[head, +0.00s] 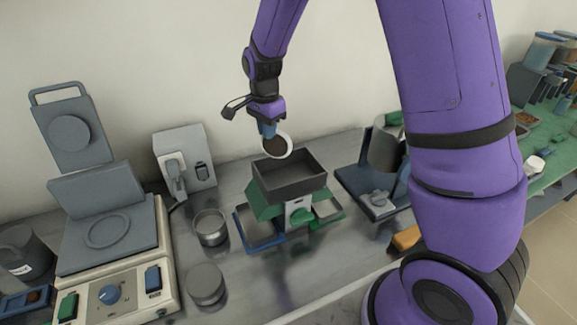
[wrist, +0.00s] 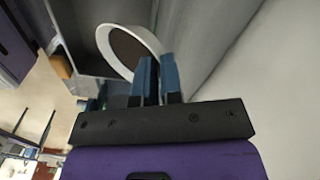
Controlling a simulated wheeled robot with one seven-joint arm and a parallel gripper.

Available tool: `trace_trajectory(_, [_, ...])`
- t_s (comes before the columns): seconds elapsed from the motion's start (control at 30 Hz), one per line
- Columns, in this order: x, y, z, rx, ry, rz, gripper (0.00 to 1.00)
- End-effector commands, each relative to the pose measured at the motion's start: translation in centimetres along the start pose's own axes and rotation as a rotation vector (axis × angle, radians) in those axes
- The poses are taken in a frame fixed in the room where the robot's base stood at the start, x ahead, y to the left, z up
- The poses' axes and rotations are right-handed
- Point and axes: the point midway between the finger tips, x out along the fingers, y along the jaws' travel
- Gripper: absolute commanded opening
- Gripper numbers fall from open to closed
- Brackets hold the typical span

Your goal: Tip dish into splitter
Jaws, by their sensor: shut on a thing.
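The dish (head: 288,141) is white and round with dark brown content inside. My gripper (head: 267,132) is shut on the dish's rim and holds it tilted above the back of the splitter. In the wrist view the blue fingers (wrist: 156,80) pinch the rim of the dish (wrist: 104,40), and brown material shows inside it. The splitter (head: 264,207) has a dark rectangular hopper on top and a green body with a green knob in front. The hopper looks empty where its inside shows. A blue-edged tray (head: 239,217) and a green-edged tray (head: 342,216) sit at its two sides.
A metal cup (head: 210,228) and a round lidded tin (head: 206,284) stand left of the splitter. A dark stand with a grey vessel (head: 385,150) is at the right.

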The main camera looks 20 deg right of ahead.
Motion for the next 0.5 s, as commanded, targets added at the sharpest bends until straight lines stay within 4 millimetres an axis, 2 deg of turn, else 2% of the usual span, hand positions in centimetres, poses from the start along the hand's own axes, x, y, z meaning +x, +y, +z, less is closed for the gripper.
trace_trajectory(0.27, [-0.05,0.0,0.0,0.0,0.0,-0.007,0.0])
trace_trajectory(0.5, [-0.49,0.67,0.03,0.003,-0.002,-0.107,0.0])
